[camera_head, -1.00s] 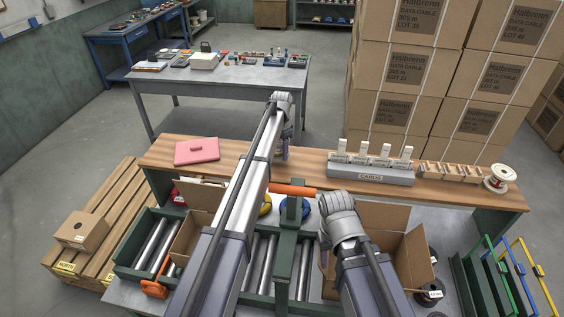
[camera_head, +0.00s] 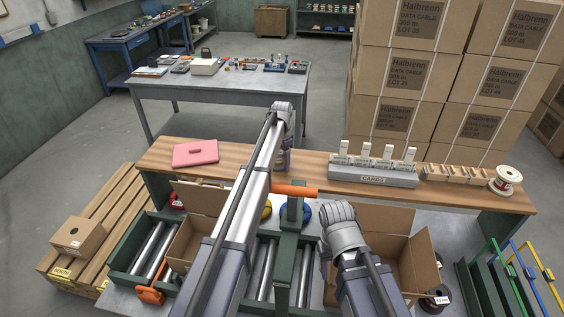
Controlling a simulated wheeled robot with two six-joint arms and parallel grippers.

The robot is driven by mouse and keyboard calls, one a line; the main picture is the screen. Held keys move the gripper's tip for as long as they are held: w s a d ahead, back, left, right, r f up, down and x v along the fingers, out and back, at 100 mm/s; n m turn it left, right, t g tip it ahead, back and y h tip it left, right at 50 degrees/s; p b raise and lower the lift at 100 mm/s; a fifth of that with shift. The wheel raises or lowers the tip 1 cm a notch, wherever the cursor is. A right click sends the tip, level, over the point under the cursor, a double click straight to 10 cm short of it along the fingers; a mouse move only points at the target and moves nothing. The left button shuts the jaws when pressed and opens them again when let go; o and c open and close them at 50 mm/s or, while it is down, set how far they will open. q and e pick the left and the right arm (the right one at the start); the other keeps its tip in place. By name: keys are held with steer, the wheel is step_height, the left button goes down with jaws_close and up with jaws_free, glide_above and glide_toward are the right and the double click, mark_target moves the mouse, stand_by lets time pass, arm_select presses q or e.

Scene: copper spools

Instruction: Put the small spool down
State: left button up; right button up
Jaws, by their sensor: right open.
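A spool with pale flanges and a red band (camera_head: 506,180) stands upright at the right end of the wooden shelf (camera_head: 450,196). Black spools (camera_head: 436,300) are low at the right, beside the open carton; one carries a white label. My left gripper (camera_head: 282,160) is at the end of the long arm over the shelf's middle; its fingers are mostly hidden by the wrist, and I see no spool in it. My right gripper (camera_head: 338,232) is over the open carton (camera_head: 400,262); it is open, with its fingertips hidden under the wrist.
A grey card holder (camera_head: 372,179), wooden rack (camera_head: 455,174) and pink folder (camera_head: 195,153) are on the shelf. A green post with an orange bar (camera_head: 295,190) stands between my arms. Another open carton (camera_head: 190,245) is on the rollers. Coloured racks (camera_head: 520,275) stand at the right.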

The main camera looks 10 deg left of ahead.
mark_target(282, 152)
arm_select(q)
steer(key=shift+o, duration=0.2)
step_height(282, 152, up, 8)
steer(key=p, duration=0.8)
steer(key=shift+f, duration=0.1)
arm_select(e)
step_height(282, 152, up, 8)
arm_select(q)
steer(key=shift+s+f, duration=0.1)
arm_select(e)
steer(key=shift+s+f, duration=0.15)
